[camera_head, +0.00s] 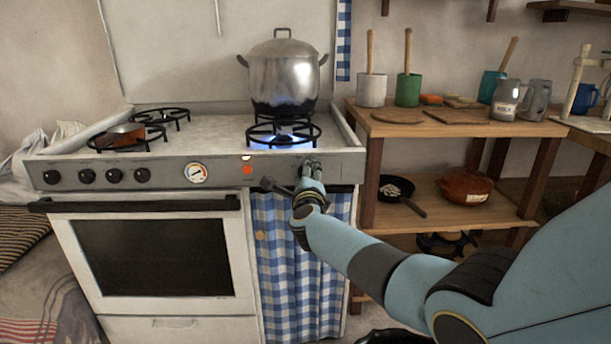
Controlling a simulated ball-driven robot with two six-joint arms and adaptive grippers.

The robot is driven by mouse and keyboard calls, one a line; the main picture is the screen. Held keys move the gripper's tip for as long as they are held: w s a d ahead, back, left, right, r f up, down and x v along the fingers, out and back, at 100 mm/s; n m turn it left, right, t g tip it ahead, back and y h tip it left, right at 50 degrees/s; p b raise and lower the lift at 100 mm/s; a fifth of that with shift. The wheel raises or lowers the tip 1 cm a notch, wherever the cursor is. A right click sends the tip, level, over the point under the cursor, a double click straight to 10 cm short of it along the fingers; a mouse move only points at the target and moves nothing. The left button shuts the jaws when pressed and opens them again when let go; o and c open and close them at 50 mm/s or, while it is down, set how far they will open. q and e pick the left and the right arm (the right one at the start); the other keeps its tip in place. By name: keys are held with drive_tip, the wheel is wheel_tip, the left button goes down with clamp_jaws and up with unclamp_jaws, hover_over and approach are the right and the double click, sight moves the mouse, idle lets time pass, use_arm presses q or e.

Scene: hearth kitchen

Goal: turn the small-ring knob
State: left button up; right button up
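A round dial (196,172) and an orange-red light (247,169) sit further right. Which knob is the small-ring one is not marked legibly. My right gripper (312,166) reaches the right end of the panel from below right, with its tips at or against the panel. Any knob there is hidden behind it, and I cannot tell whether the fingers grip anything. A blue flame burns on the front right ring (283,137). My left gripper is out of view.
A large steel pot (284,75) stands on the rear right ring. A small brown pan (122,136) is on the front left ring. The oven handle (135,204) sticks out below the panel. A blue checked curtain (290,270) hangs below my gripper. A wooden shelf (450,128) stands at right.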

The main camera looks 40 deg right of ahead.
drive_tip(key=shift+o, duration=0.6)
drive_tip(key=v, duration=1.2)
drive_tip(key=shift+f, duration=0.1)
